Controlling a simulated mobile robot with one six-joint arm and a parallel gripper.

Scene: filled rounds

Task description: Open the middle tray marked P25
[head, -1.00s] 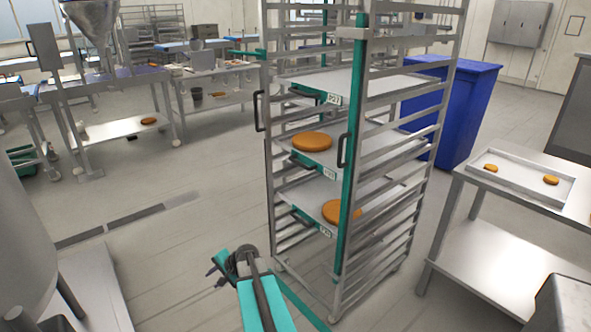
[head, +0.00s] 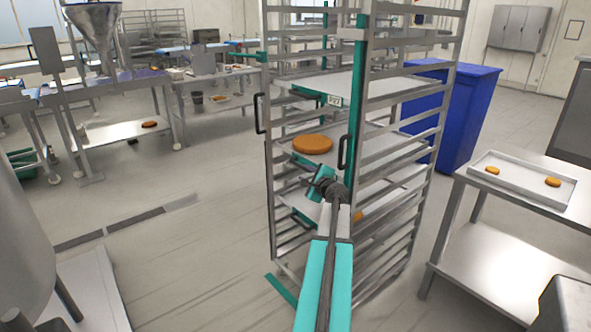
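A tall metal rack (head: 398,150) with green uprights holds several trays at different heights. The middle tray (head: 365,140) carries an orange round (head: 312,144) near its front. Its label, seen earlier below the round, is now hidden by my arm or too small to read. The upper tray (head: 375,88) has a white label at its front edge. The lower tray (head: 372,192) is mostly behind my arm, with part of an orange round showing. My gripper (head: 318,180) is in front of the rack, just below the middle tray's front edge. Its fingers are too small and overlapped to judge.
A steel table (head: 530,190) with a shallow tray (head: 522,181) of orange rounds stands at the right. A blue bin (head: 465,115) is behind the rack.

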